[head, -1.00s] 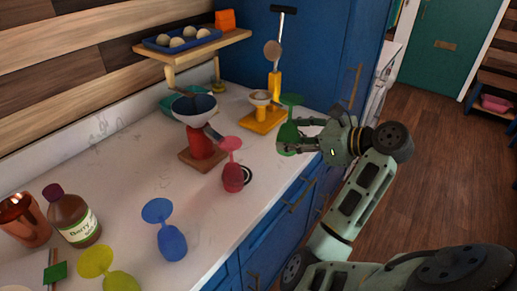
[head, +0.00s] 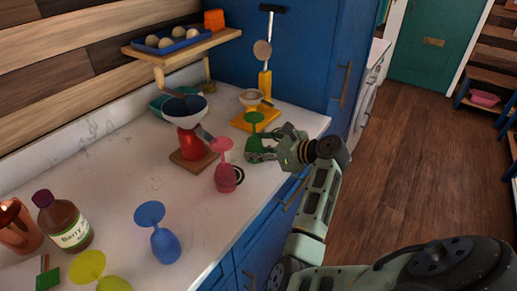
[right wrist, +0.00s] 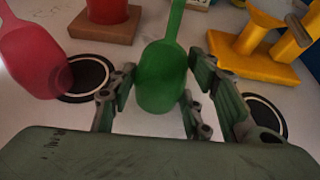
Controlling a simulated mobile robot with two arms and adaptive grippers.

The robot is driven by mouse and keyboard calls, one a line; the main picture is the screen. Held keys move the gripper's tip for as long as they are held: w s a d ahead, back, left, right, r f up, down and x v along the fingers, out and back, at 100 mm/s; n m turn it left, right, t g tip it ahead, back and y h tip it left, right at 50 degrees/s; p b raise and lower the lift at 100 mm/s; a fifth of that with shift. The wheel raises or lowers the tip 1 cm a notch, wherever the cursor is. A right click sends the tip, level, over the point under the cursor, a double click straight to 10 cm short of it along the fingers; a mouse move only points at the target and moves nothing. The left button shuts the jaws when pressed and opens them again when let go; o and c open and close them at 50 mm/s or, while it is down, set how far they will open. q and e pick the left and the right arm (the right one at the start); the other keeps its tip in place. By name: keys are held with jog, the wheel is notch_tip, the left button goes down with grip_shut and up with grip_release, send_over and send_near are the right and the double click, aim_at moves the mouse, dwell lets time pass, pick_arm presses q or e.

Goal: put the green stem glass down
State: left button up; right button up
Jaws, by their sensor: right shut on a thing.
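The green stem glass (head: 254,119) is upside down, with its foot at the top and its bowl low, over the right part of the white counter (head: 205,215). My right gripper (head: 262,150) is shut on its bowl. In the right wrist view the green glass (right wrist: 163,77) stands between the two fingers of the gripper (right wrist: 160,90). I cannot tell whether its rim touches the counter. My left gripper is not in view.
A pink upside-down glass (head: 227,178) stands close left of the green one, by a black ring-marked coaster (right wrist: 88,80). A red scale with a bowl (head: 191,144) and a yellow scale (head: 247,121) stand behind. Blue (head: 164,246) and yellow (head: 90,264) glasses stand nearer.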

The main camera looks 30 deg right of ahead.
jog(key=shift+f, duration=0.15)
jog(key=shift+s+a+f, duration=0.1)
jog(key=shift+f, duration=0.15)
jog(key=o, duration=0.9)
jog(key=shift+f, duration=0.15)
jog(key=o, duration=0.5)
jog(key=shift+s+a+f, duration=0.1)
jog(key=shift+a+f, duration=0.05)
jog(key=shift+c, duration=0.2)
jog(key=r+v, duration=0.1)
jog(key=v, duration=1.1)
jog(key=shift+d+r, duration=0.25)
